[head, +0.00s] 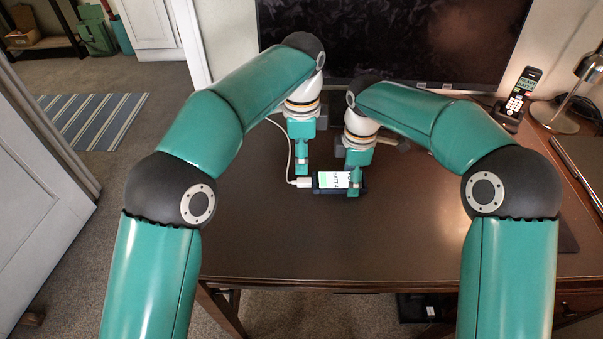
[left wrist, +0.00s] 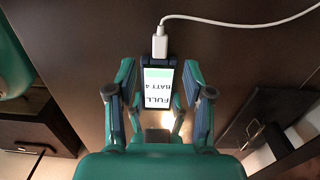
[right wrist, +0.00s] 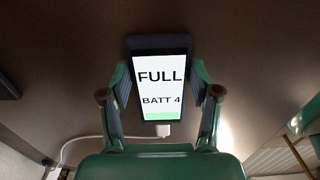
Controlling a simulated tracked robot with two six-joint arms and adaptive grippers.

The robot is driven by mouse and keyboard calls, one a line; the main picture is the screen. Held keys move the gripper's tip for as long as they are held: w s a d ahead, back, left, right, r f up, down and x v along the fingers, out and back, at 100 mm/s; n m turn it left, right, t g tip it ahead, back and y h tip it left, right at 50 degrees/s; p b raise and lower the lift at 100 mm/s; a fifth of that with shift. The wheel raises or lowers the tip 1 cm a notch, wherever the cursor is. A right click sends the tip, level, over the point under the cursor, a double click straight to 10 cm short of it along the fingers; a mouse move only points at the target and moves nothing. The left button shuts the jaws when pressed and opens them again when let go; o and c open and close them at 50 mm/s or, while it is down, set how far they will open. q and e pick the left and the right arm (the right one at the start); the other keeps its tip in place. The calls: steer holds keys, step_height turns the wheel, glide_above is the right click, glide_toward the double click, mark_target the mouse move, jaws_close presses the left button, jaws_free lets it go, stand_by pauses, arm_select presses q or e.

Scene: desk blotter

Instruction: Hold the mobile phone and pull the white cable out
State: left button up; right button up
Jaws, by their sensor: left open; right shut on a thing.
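The mobile phone (head: 332,180) lies on the brown desk, its lit screen reading FULL and BATT 4 in the right wrist view (right wrist: 162,88). The white cable's plug (head: 303,182) is in the phone's left end in the head view; it also shows in the left wrist view (left wrist: 160,45). My right gripper (head: 352,192) is shut on the phone, with a finger on each long side in the right wrist view (right wrist: 161,82). My left gripper (head: 301,172) is open above the plug, beside my right gripper. Its fingers stand apart in the left wrist view (left wrist: 158,72).
A monitor (head: 395,40) stands at the back of the desk (head: 300,235). A cordless phone (head: 517,95) and a lamp base (head: 553,117) are at the back right. The cable runs back behind my left arm.

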mark_target(301, 180)
arm_select(q)
step_height(301, 180, down, 7)
steer(key=shift+f, duration=0.2)
stand_by(0.3)
jaws_close()
